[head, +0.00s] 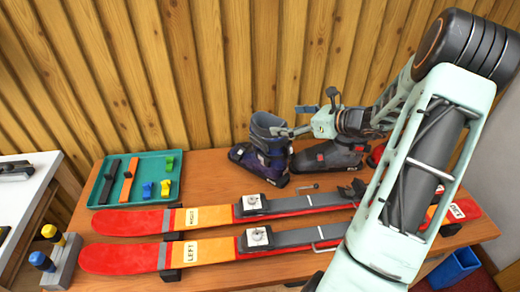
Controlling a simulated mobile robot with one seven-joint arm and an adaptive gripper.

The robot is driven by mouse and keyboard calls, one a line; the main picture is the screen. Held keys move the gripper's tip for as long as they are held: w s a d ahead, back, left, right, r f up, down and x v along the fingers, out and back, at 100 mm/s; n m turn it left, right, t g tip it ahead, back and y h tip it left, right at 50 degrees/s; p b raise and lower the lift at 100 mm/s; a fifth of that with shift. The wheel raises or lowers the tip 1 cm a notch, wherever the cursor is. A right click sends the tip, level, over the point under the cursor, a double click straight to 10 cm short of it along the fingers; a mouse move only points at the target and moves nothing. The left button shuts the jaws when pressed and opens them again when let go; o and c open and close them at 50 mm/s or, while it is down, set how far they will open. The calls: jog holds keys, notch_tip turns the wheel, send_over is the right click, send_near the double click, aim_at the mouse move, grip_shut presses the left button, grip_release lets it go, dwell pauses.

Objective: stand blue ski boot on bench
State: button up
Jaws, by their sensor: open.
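The blue ski boot (262,152) is upright at the back of the wooden bench (210,162), near the wall. My gripper (291,120) is open, just right of the boot's cuff. One finger reaches to the cuff's edge; I cannot tell whether it touches. Nothing shows between the fingers.
Two red-orange skis (205,253) lie across the bench front. A green tray (148,162) with straps and small blocks sits left. A red object (376,155) is partly hidden by my arm.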

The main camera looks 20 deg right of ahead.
aim_at(257, 118)
jog(key=x, duration=0.5)
jog(key=shift+s, duration=0.1)
jog(key=p+x, duration=0.1)
jog(key=x, duration=0.4)
jog(key=shift+a, duration=0.25)
jog(key=shift+r, duration=0.1)
jog(key=c, duration=2)
jog(key=shift+r, duration=0.15)
jog(key=shift+c, duration=1.1)
